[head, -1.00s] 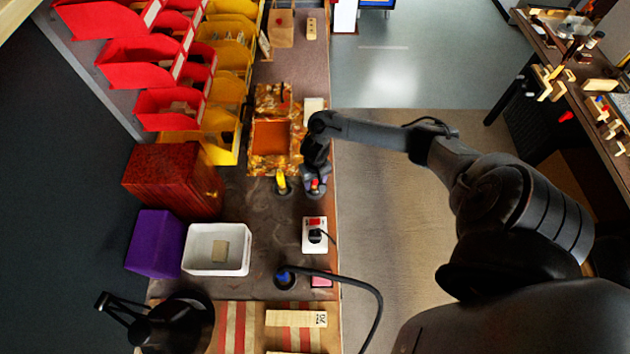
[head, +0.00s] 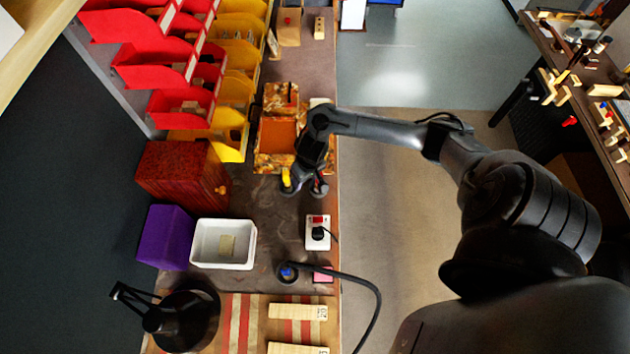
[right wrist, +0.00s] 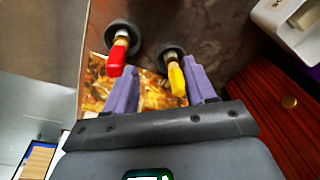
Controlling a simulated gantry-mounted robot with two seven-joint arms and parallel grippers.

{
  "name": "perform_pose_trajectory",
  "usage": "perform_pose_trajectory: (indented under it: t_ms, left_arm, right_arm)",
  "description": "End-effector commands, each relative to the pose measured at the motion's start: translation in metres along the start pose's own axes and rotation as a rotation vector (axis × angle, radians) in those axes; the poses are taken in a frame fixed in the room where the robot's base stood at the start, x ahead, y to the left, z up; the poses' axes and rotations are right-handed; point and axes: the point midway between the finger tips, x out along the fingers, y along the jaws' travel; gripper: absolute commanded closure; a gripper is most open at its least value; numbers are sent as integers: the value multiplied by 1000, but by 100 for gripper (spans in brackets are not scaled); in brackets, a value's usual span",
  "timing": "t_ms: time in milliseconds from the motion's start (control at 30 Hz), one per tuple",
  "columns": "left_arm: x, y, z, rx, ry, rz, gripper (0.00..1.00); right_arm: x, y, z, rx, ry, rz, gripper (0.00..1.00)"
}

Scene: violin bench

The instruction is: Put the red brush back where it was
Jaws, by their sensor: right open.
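The red brush (right wrist: 117,58) stands handle up in a round dark base (right wrist: 124,30) in the right wrist view. The yellow brush (right wrist: 177,80) stands in another round dark base beside it; it also shows in the head view (head: 286,176). My right gripper (right wrist: 159,68) is open and holds nothing. Its left fingertip is close to the red handle and its right finger is close beside the yellow handle; I cannot tell whether they touch. In the head view my right gripper (head: 304,186) is over the two bases, and the red handle is mostly hidden. My left gripper is not in view.
An orange-brown marbled box (head: 262,160) stands just behind the brushes. A white socket block (head: 317,238) and a white tray (head: 197,247) are nearer. A dark red wooden box (head: 175,172) is at left. The bench has bare room between.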

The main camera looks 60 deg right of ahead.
Motion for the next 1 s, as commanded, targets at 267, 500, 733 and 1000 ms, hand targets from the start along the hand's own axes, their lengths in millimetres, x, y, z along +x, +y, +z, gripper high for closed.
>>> perform_pose_trajectory:
  t_ms: [267, 500, 733, 1000]
  left_arm:
    - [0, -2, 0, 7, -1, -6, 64]
    - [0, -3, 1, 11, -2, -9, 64]
    - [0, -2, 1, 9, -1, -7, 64]
    - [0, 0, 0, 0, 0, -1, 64]
  right_arm:
    - [-6, -144, 68, -429, 279, -132, 45]
    - [-66, -163, 118, -542, 344, -57, 45]
    - [-106, -134, 160, -568, 240, -17, 45]
    - [-121, -119, 180, -582, 177, -20, 45]
